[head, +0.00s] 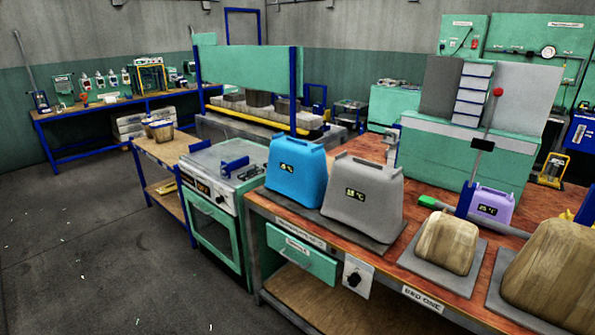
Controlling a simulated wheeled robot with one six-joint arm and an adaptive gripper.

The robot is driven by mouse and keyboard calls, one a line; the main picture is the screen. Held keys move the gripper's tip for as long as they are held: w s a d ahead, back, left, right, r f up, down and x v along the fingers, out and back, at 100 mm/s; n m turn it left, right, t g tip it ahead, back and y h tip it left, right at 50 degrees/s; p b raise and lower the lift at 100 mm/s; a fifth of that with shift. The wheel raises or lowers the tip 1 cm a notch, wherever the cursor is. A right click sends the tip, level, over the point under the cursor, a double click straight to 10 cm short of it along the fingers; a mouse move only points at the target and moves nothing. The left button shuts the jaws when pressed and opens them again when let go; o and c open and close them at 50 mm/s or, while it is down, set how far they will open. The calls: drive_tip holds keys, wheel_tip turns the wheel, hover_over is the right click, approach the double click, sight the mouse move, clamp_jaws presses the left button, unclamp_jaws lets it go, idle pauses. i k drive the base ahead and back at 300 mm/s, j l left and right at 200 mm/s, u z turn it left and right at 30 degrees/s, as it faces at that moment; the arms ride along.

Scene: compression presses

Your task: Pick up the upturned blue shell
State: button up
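The blue shell (298,175) stands at the left end of the red-brown bench (410,262), wide end down, with a notched top edge and a small dark temperature display on its front. I cannot tell from here whether it is hollow or what lies under it. A grey shell (362,200) with a similar display stands close to its right, overlapping it slightly in the view. My gripper is not in view.
A green oven (220,243) adjoins the bench on the left. Wooden blocks (447,242) on grey plates, a purple shell (491,205) and a red-knobbed lever (497,92) stand to the right. A green press (250,62) stands behind. The floor at front left is clear.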

sight(296, 169)
drive_tip(key=i+j, duration=0.2)
drive_tip(key=j, duration=0.2)
drive_tip(key=i+j+u, duration=0.15)
drive_tip(key=j, duration=0.25)
drive_tip(key=i+j, duration=0.25)
drive_tip(key=j, duration=0.15)
